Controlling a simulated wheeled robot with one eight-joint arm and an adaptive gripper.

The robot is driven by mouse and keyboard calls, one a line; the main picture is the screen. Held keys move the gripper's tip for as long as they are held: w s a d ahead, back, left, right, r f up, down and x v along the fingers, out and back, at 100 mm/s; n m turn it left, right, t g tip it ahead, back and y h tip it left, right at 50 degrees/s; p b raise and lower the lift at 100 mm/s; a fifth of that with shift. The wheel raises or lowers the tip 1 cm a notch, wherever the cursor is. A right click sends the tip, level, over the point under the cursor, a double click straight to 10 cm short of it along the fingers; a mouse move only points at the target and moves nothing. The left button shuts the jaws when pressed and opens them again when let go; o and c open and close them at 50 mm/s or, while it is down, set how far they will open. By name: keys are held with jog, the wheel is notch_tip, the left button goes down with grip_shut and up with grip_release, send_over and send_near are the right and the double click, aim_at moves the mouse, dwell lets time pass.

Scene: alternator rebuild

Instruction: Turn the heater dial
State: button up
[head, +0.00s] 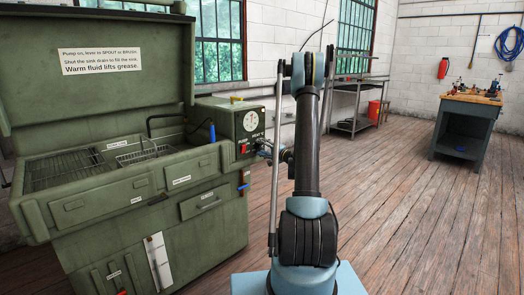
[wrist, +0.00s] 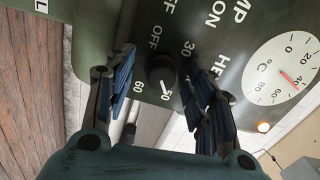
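The heater dial (wrist: 161,71) is a small round black knob on the green control panel. Markings OFF, 30, 50 and 60 stand around it, and a pale mark on it appears to face the 50. My gripper (wrist: 158,62) is open, with one blue-padded finger on each side of the dial. A gap shows on both sides, and I see no clear contact. In the head view my gripper (head: 268,150) is at the front of the control box (head: 229,112), where the dial is too small or hidden to make out.
A blue workbench (head: 464,125) stands far right; the wooden floor between is clear.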

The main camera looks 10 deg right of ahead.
jog(key=c, duration=1)
jog(key=shift+o, duration=0.2)
jog(key=shift+m, duration=0.6)
jog(key=o, duration=1.1)
